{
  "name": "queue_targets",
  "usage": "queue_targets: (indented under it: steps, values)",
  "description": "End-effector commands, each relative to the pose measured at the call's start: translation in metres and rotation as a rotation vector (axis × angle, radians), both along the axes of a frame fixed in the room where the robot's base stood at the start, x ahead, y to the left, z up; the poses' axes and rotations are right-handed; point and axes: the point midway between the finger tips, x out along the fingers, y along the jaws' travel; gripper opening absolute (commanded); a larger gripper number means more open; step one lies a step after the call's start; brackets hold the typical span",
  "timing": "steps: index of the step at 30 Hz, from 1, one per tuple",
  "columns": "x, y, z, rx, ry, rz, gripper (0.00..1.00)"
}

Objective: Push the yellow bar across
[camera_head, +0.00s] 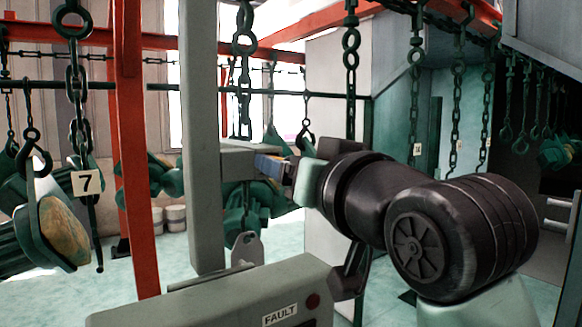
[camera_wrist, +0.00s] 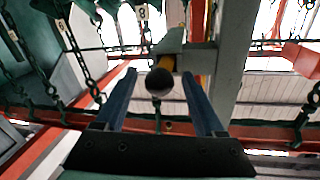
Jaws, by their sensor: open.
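The yellow bar (camera_wrist: 166,64) shows in the wrist view as a short yellow length behind a dark round knob (camera_wrist: 159,84). It sits at a grey-green bracket (camera_wrist: 180,58) on an upright grey post (camera_wrist: 229,75). My gripper (camera_wrist: 160,74) is open, with one blue finger on each side of the knob. I cannot tell whether either finger touches it. In the head view my gripper (camera_head: 273,166) is beside the bracket (camera_head: 247,158) on the grey post (camera_head: 202,120). The bar is not clearly visible there.
A grey box labelled FAULT (camera_head: 210,302) with a red button stands in front, below my arm. A red upright (camera_head: 132,150) is left of the post. Chains with hooks (camera_head: 351,70) hang all around. Green parts, one tagged 7 (camera_head: 86,183), hang at the left.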

Motion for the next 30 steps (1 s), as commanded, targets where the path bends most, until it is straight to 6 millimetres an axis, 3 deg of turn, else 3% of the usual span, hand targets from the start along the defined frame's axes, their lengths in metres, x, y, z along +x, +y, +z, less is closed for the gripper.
queue_targets:
  steps: [12, 18, 30]
  values:
    - [-0.075, -0.035, -0.004, -0.001, -0.004, -0.004, 0.71]
    - [-0.103, -0.048, -0.002, -0.001, -0.003, -0.002, 0.71]
    - [-0.113, -0.052, 0.000, -0.001, 0.000, 0.000, 0.71]
